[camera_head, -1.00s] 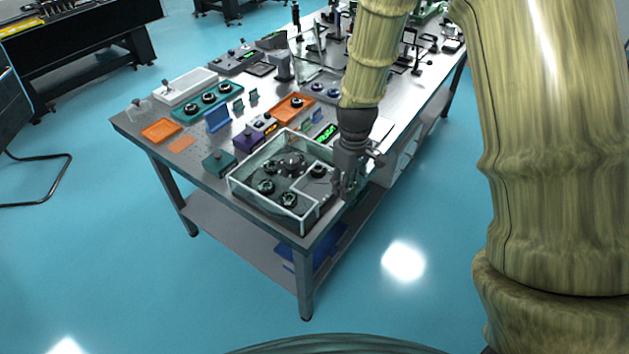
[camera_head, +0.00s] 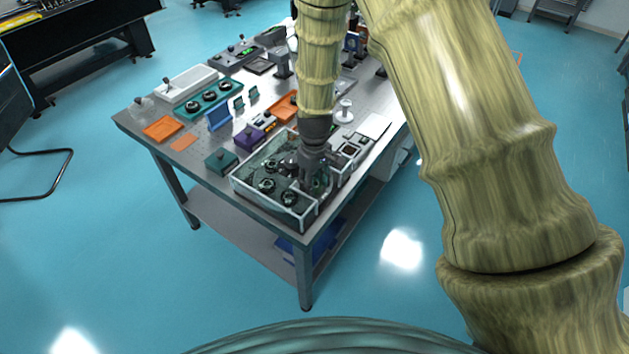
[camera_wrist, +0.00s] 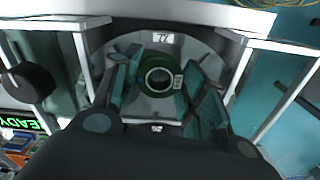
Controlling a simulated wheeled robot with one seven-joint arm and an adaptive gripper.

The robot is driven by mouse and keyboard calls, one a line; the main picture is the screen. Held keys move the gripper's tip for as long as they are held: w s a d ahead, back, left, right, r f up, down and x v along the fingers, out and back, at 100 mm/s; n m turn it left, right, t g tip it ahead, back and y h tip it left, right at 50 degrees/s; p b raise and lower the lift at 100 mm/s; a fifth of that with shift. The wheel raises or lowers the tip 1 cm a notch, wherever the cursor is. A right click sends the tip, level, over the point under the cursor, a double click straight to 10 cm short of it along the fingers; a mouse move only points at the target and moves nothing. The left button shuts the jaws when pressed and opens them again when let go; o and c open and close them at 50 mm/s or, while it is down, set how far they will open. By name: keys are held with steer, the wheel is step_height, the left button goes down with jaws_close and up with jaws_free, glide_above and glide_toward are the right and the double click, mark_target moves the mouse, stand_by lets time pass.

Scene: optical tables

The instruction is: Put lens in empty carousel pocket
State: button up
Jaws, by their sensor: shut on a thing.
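The carousel (camera_head: 276,177) is a dark unit inside a clear-walled, white-edged box at the table's near corner. Several round black-rimmed pieces sit in it, such as one at the left (camera_head: 267,185) and one at the front (camera_head: 289,197). My gripper (camera_head: 310,183) points down into the right part of this box. In the wrist view its fingers (camera_wrist: 160,92) are shut on the lens (camera_wrist: 158,79), a round piece with a green mount and a pale ring. My gripper hides what lies directly below, so I cannot tell whether the lens touches a pocket.
The box's pale rim (camera_wrist: 190,22) and walls stand close around my gripper. A teal block (camera_head: 221,161) and a purple unit (camera_head: 249,138) stand behind and left. A teal tray with several round pieces (camera_head: 208,101) is further back.

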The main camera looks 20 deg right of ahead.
steer(key=shift+f, duration=0.4)
steer(key=shift+s, duration=0.1)
steer(key=shift+f, duration=0.3)
steer(key=shift+s+f, duration=0.2)
steer(key=shift+f, duration=0.05)
steer(key=o, duration=0.7)
steer(key=shift+o, duration=0.2)
steer(key=shift+f, duration=0.15)
